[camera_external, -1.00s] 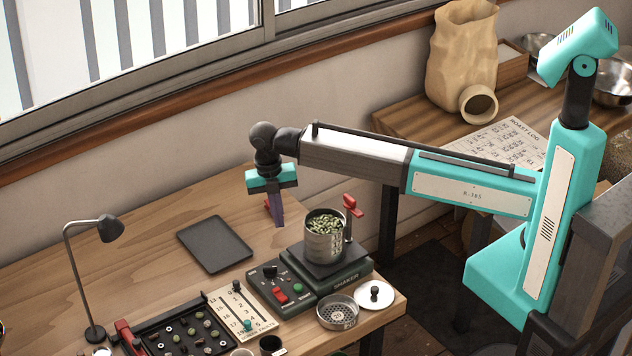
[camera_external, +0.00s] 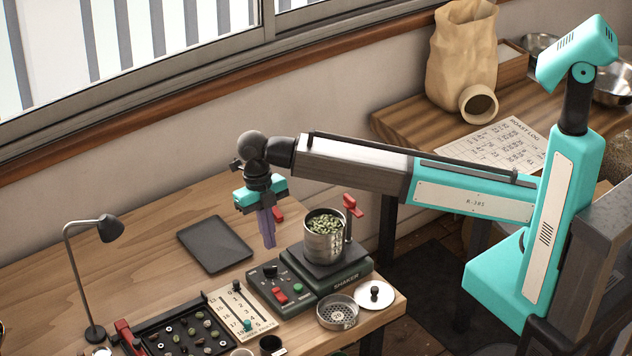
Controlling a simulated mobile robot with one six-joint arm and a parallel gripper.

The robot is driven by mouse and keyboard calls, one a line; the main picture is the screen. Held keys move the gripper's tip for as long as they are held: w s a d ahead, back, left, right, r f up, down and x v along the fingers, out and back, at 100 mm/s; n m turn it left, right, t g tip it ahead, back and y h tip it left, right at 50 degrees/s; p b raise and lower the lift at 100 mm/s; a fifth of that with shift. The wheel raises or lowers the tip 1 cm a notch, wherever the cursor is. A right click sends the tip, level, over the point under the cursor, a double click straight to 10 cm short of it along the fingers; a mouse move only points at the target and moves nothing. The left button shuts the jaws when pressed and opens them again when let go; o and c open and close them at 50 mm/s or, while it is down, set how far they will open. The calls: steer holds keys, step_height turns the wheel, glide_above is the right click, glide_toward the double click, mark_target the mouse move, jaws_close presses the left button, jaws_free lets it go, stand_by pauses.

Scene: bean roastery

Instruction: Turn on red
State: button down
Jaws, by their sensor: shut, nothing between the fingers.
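The shaker (camera_external: 335,279) stands near the right end of the wooden table, with a metal cup (camera_external: 324,243) of green beans on its top plate. Its dark control panel (camera_external: 262,290) is on the left, with a red switch (camera_external: 280,294), a green button (camera_external: 297,288) and a black knob (camera_external: 269,270). My gripper (camera_external: 269,244) is shut and empty, pointing down above the table, behind and above the panel, apart from it. Whether the red switch is on or off is too small to tell.
A dark flat tray (camera_external: 215,244) lies left of my gripper. A slider board (camera_external: 240,308) and a compartment tray (camera_external: 184,330) are left of the panel. A sieve (camera_external: 337,312) and a white lid (camera_external: 374,295) sit in front of the shaker. A lamp (camera_external: 88,240) stands at left.

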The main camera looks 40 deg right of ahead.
steer(key=shift+f, duration=0.15)
steer(key=p, duration=0.3)
glide_above(279, 294)
steer(key=w, duration=0.1)
steer(key=x, duration=0.3)
steer(key=w+x, duration=0.1)
steer(key=x, duration=0.2)
steer(key=w+x, duration=0.1)
steer(key=x, duration=0.2)
steer(key=shift+f, duration=0.35)
steer(key=shift+w+f+p, duration=0.2)
steer(key=shift+f+p, duration=0.2)
steer(key=shift+f, duration=0.55)
steer(key=shift+w+f+p, duration=0.2)
steer(key=shift+f+p, duration=0.15)
steer(key=shift+f, duration=0.65)
steer(key=shift+f, duration=0.1)
steer(key=shift+w+f+b, duration=0.25)
steer(key=shift+f+b, duration=0.15)
steer(key=shift+b, duration=0.15)
steer(key=shift+r, duration=0.1)
steer(key=shift+s, duration=0.1)
steer(key=shift+s+r, duration=0.3)
steer(key=shift+s, duration=0.35)
